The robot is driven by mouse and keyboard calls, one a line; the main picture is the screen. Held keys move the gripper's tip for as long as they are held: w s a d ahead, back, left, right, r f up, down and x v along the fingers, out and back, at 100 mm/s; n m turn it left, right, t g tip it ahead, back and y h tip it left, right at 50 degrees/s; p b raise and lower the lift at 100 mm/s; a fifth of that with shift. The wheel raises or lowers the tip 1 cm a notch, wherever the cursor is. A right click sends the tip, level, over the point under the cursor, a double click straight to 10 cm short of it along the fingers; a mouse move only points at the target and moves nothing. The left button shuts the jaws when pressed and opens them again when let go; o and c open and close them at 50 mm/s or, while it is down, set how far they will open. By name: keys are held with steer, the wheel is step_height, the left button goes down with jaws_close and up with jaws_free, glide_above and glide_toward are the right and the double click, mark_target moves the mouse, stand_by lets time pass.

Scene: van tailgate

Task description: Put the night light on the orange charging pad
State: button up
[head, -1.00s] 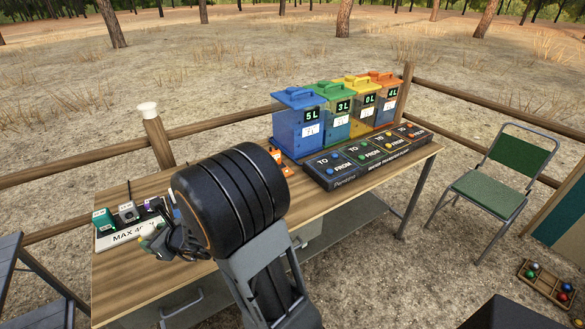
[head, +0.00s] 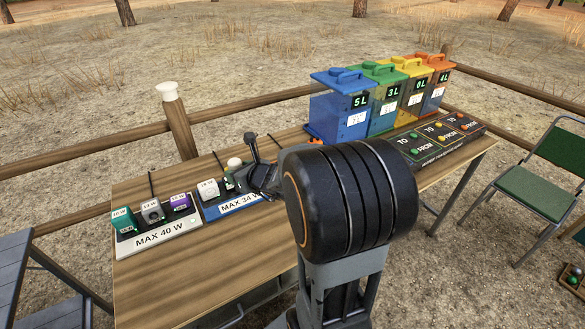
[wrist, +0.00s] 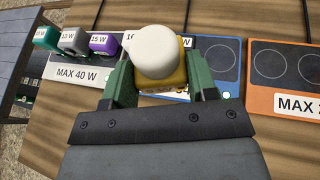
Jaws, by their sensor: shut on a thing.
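My gripper (wrist: 158,82) is shut on the night light (wrist: 155,50), which has a white dome and a yellow base, held between its green fingers. The night light hangs over the blue pad (wrist: 218,62) in the wrist view. The orange charging pad (wrist: 290,85) is right of the blue pad, with two empty ringed spots in view; its label is cut off after "MAX 2". In the head view, my gripper (head: 240,180) and the white dome (head: 234,163) are over the blue pad (head: 222,208); my arm hides most of the orange pad.
A white pad (head: 165,233) marked MAX 40 W holds teal, grey and purple blocks. A white block (head: 208,189) stands on the blue pad, marked MAX 34 W. Blue, green, yellow and orange tanks (head: 345,105) stand at the right back behind a dark panel (head: 440,138).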

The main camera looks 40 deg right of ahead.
steer(key=s+d+r+m+h+b, duration=0.1)
steer(key=s+d+m+h+b, duration=0.25)
steer(key=d, duration=0.55)
steer(key=shift+n, duration=0.35)
steer(key=w+d+f+b, duration=0.1)
steer(key=w+d+f, duration=0.3)
steer(key=w+d+f+b, duration=0.1)
steer(key=w+d+f, duration=0.2)
steer(key=w+d, duration=0.1)
steer(key=shift+w+d+f, duration=0.25)
steer(key=shift+w+f, duration=0.05)
steer(key=shift+f, duration=0.05)
steer(key=shift+w+d+f, duration=0.3)
steer(key=shift+w+f, duration=0.05)
steer(key=shift+f, duration=0.15)
steer(key=shift+w+d+f+b, duration=0.15)
steer(key=shift+f+b, duration=0.55)
steer(key=shift+f, duration=1.05)
steer(key=shift+f, duration=0.15)
steer(key=o, duration=1)
steer(key=shift+c, duration=0.2)
